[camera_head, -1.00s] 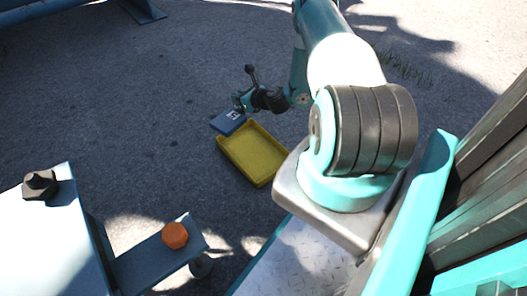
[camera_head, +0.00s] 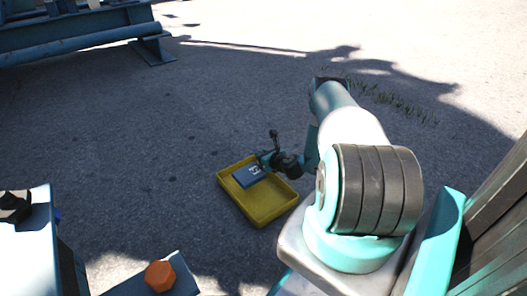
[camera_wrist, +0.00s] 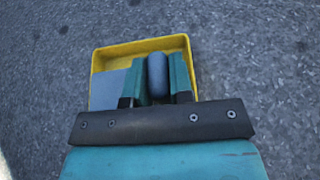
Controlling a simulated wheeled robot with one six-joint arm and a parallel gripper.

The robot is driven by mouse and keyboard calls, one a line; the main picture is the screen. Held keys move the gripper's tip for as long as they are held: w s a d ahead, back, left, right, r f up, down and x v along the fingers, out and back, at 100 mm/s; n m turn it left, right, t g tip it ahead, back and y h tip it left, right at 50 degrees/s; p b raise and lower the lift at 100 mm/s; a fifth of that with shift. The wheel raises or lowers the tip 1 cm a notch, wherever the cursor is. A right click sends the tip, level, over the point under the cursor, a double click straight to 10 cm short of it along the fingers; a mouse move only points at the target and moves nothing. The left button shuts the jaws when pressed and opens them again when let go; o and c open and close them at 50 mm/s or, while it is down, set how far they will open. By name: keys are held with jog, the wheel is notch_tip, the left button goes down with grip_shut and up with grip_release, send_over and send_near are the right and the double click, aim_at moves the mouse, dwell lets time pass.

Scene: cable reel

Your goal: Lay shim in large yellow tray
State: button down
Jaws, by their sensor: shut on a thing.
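The shim (camera_head: 250,175) is a flat blue-grey plate with a small white mark on it. My gripper (camera_head: 265,163) is shut on it at its right side. In the head view the shim lies over the far half of the large yellow tray (camera_head: 262,212), within its rim; I cannot tell whether it touches the tray floor. The fingers and the dark bar hide part of the shim and tray.
An orange hexagonal piece (camera_head: 160,276) sits on a grey ledge at the lower left. A white-topped block with a black knob (camera_head: 14,205) stands at the left edge. A blue steel frame (camera_head: 90,32) is at the upper left. The asphalt around the tray is clear.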

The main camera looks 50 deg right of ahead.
aim_at(251, 168)
jog(key=shift+w+f+b, duration=0.1)
jog(key=shift+f+b, duration=1.5)
jog(key=shift+f, duration=1.4)
jog(key=shift+f, duration=0.2)
jog(key=c, duration=1)
grip_release()
